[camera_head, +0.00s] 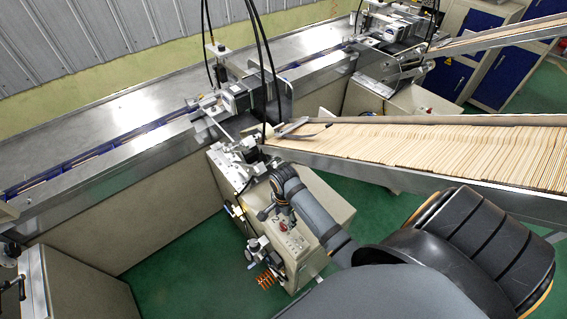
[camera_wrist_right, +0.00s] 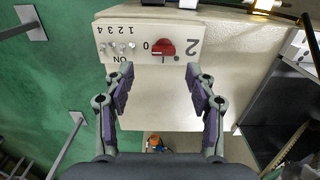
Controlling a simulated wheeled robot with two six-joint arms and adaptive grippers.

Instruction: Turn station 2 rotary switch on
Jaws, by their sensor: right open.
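The station 2 panel (camera_wrist_right: 125,33) shows upside down in the right wrist view, with a large "2" on it. Its red rotary switch (camera_wrist_right: 163,47) has a "0" just to the left, and its handle lies roughly crosswise in the picture. My right gripper (camera_wrist_right: 159,75) is open and empty, with its fingers apart, just below the switch in that view and not touching it. In the head view the right gripper (camera_head: 272,211) hangs over the station 2 cabinet, close to the red switch (camera_head: 283,226). My left gripper is out of view.
Several small toggle switches (camera_wrist_right: 117,47) sit beside the rotary switch. A chute full of wooden sticks (camera_head: 430,150) slopes above and behind my right arm. A long metal conveyor (camera_head: 130,110) runs behind the cabinet. Green floor (camera_head: 180,270) is clear at the front left.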

